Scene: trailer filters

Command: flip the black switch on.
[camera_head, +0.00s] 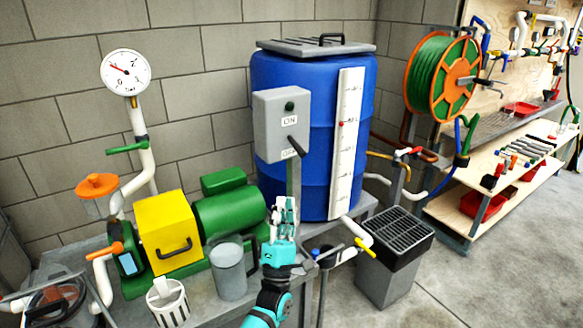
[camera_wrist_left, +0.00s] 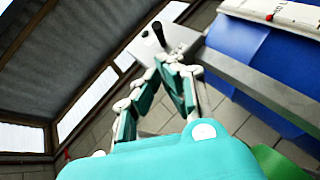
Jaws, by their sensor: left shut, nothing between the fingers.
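A grey switch box (camera_head: 269,127) stands on a post in front of the blue barrel. Its black switch lever (camera_head: 296,147) slants down to the right, beside the OFF label and below the ON label. A dark green round lamp sits above ON. My left gripper (camera_head: 285,202) is below the box, apart from the lever, with its fingers pointing up. In the left wrist view its closed fingertips (camera_wrist_left: 180,66) hold nothing and lie just below the box (camera_wrist_left: 182,40) and the black lever (camera_wrist_left: 159,34). My right gripper is in neither view.
The blue barrel (camera_head: 315,95) with a white gauge strip (camera_head: 347,140) stands behind the box. A green pump (camera_head: 230,212) with a yellow cover (camera_head: 165,225) and a grey jug (camera_head: 229,270) are left of my gripper. A black-topped bin (camera_head: 395,245) is at right.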

